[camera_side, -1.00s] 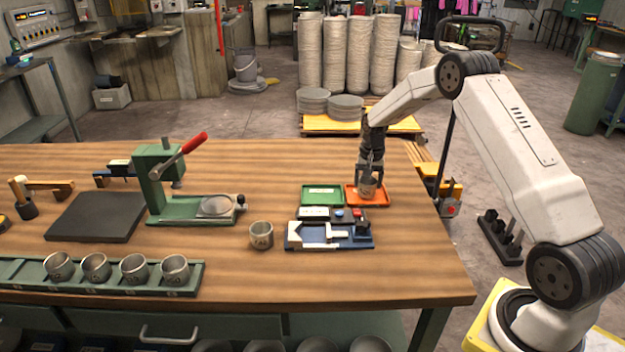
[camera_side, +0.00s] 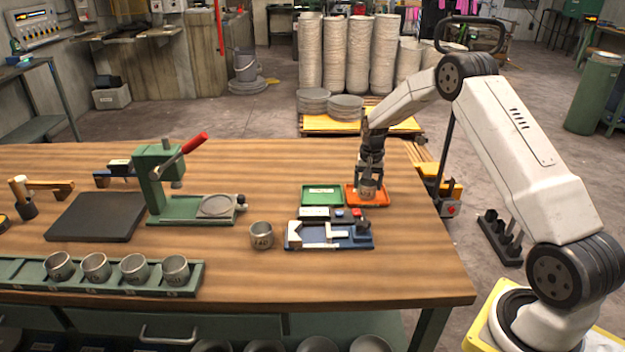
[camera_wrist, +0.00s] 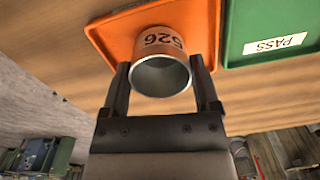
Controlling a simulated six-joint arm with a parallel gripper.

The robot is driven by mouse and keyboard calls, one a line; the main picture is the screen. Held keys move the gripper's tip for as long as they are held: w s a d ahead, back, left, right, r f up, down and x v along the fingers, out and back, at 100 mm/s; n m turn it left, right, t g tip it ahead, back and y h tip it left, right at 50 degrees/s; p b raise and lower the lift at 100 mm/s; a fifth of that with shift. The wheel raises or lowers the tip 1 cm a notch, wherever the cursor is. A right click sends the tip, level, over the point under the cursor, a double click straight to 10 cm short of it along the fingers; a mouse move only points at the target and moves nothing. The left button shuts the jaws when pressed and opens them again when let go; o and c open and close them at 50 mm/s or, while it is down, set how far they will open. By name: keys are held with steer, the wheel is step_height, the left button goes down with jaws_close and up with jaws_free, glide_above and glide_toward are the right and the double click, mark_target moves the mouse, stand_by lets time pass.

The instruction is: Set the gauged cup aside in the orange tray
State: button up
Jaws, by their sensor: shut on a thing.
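A small grey metal cup (camera_wrist: 162,72) marked 526 is between the fingers of my gripper (camera_wrist: 162,88) in the wrist view. The fingers are shut on its sides. In the side view the cup (camera_side: 368,188) is at the orange tray (camera_side: 380,198), with my gripper (camera_side: 370,176) above it, pointing down. In the wrist view the orange tray (camera_wrist: 197,22) lies behind the cup. I cannot tell whether the cup's base touches the tray floor.
A green tray (camera_side: 322,195), labelled PASS in the wrist view, sits just left of the orange one. A blue gauge fixture (camera_side: 325,238) is in front. Another cup (camera_side: 261,236) stands left of it. A rack (camera_side: 105,285) holds several cups. A green press (camera_side: 160,190) stands farther left.

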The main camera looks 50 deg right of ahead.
stand_by(0.3)
steer(key=o, duration=1.1)
steer(key=shift+r, duration=0.1)
steer(key=shift+r, duration=3.9)
